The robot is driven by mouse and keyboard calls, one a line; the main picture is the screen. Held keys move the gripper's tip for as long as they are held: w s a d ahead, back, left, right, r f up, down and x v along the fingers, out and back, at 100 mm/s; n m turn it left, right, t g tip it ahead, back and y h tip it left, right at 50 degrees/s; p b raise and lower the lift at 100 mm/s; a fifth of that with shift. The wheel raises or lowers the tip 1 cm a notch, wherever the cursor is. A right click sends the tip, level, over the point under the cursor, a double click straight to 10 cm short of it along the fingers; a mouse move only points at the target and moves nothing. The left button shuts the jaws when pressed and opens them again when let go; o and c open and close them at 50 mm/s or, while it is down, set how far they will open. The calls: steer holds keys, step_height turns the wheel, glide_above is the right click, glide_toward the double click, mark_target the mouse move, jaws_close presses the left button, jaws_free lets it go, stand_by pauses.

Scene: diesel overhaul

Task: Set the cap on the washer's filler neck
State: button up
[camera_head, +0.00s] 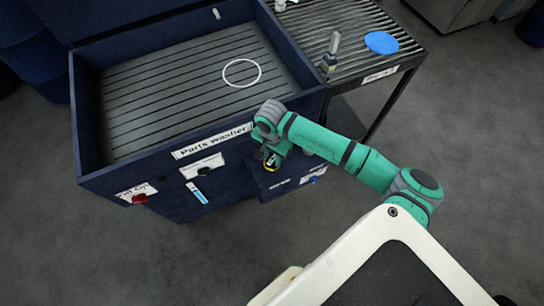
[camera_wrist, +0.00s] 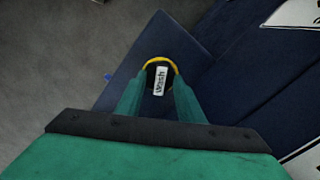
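The cap (camera_wrist: 161,79) is round and black with a yellow rim and a white "Wash" label. In the wrist view it sits between the two green fingers of my gripper (camera_wrist: 159,84), which meet its sides. In the head view the cap (camera_head: 271,163) shows small and yellow-black under my gripper (camera_head: 268,156), at the front of the blue parts washer (camera_head: 215,165). A lower dark blue ledge (camera_head: 288,176) juts out there, and it lies beneath the cap in the wrist view. The filler neck is not visible. I cannot tell whether the cap touches anything below.
The washer's open basin (camera_head: 180,85) has a ribbed floor and a white ring (camera_head: 242,73). A red knob (camera_head: 139,198) is on its front left. A ribbed table (camera_head: 345,35) with a blue disc (camera_head: 381,43) stands at right. The front floor is clear.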

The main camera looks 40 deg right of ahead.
steer(key=shift+r, duration=0.1)
step_height(320, 180, up, 11)
steer(key=shift+f, duration=0.2)
